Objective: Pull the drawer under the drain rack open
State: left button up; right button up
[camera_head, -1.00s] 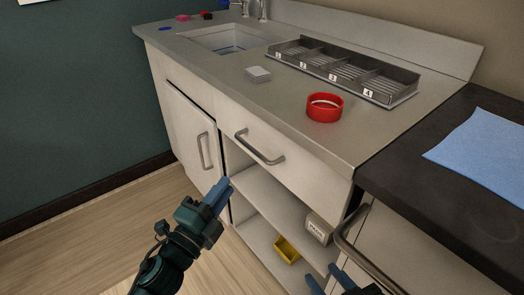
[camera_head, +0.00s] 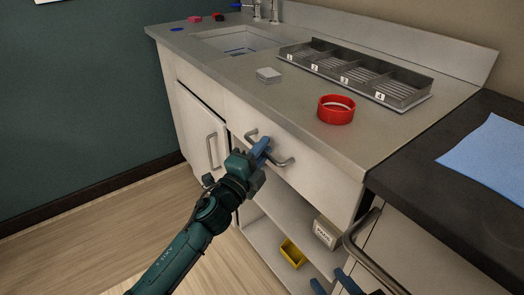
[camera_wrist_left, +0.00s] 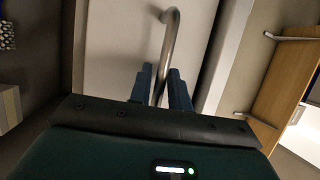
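The drawer (camera_head: 300,158) is the pale front panel under the counter, below the drain rack (camera_head: 352,74), and looks closed. Its metal bar handle (camera_head: 282,162) runs across the front. In the left wrist view the handle bar (camera_wrist_left: 170,40) passes between the fingers of my left gripper (camera_wrist_left: 160,84). A slight gap seems to show beside the bar, so the fingers look open around it. My right gripper (camera_head: 333,284) is at the bottom edge, fingers apart and empty, partly out of frame.
A red ring (camera_head: 336,110) and a pale block (camera_head: 269,75) lie on the counter. An open shelf below holds a yellow bin (camera_head: 292,254) and a labelled box (camera_head: 325,232). A cupboard door (camera_head: 202,128) is left of the drawer. A dark counter with another bar handle (camera_head: 362,250) is at right.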

pick_arm(q)
grip_shut()
dwell(0.5)
